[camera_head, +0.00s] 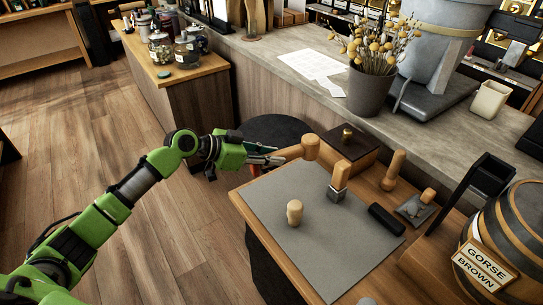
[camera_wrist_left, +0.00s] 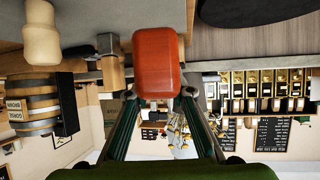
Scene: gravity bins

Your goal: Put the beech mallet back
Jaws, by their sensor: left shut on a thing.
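I cannot tell whether the head touches the bench. My right gripper is not in view.
On the bench are a grey mat (camera_head: 330,238), a wooden knob-like tool (camera_head: 294,212), a metal-footed tool (camera_head: 338,183), a black roll (camera_head: 386,219) and a dark box (camera_head: 351,148). A barrel (camera_head: 508,235) stands at right. The mat's front is clear.

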